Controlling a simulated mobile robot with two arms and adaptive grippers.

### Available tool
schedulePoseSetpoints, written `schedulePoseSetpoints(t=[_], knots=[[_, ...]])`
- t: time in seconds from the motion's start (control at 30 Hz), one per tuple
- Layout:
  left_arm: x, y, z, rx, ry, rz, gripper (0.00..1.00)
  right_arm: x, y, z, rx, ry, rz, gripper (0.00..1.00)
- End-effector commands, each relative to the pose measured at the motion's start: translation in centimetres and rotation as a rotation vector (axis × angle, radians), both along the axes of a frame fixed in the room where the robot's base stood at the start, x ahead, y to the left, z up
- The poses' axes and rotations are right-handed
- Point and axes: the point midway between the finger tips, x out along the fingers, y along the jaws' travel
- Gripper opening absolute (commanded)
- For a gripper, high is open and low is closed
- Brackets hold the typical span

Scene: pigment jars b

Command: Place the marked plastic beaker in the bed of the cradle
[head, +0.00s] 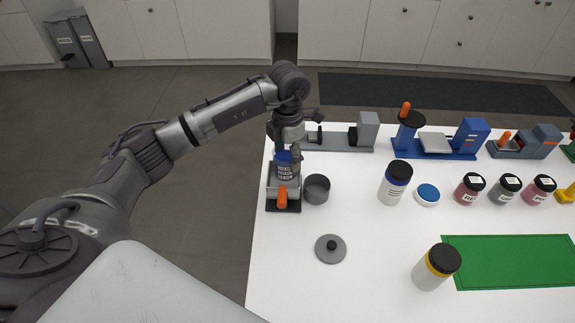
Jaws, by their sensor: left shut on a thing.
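My left gripper (287,150) points down at the table's far left corner. It is shut on a small dark blue thing with pale markings (284,170), perhaps the marked beaker; the fingers partly hide it. This thing is at or just above a grey stand with a dark base and an orange handle (282,198); I cannot tell whether they touch. Which fixture is the cradle is unclear: a long grey fixture with end blocks (340,142) lies behind the gripper, and a blue fixture with a pale plate (436,145) stands right of it. My right gripper is not in view.
An open grey cup (316,188) stands close right of the stand. A grey lid (331,248), a white jar with a black cap (396,183), a blue lid (427,194), a yellow-banded jar (436,266) and several small jars share the table. A green mat (515,262) lies front right.

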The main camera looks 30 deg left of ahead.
Motion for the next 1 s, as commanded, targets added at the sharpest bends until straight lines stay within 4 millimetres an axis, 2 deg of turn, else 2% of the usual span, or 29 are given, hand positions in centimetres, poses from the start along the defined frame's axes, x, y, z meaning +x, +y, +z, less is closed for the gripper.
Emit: schedulePoseSetpoints(t=[0.13,0.33,0.73,0.77,0.9,1.0], knots=[[0.0,0.0,-0.9,-0.001,0.000,0.000,0.17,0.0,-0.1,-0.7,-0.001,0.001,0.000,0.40],[0.0,-0.1,-4.0,-0.002,-0.001,0.000,0.17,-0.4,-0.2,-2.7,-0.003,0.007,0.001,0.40],[0.1,0.0,-4.4,-0.001,-0.002,0.000,0.17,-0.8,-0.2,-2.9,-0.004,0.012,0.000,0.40],[0.0,0.0,-4.3,-0.001,-0.001,0.000,0.72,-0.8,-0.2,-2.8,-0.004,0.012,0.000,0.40],[0.0,0.0,-4.2,-0.001,-0.001,0.000,0.93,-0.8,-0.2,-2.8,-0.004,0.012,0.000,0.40],[0.0,0.0,-4.2,-0.001,-0.001,0.000,0.93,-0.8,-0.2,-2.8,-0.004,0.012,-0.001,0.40]])
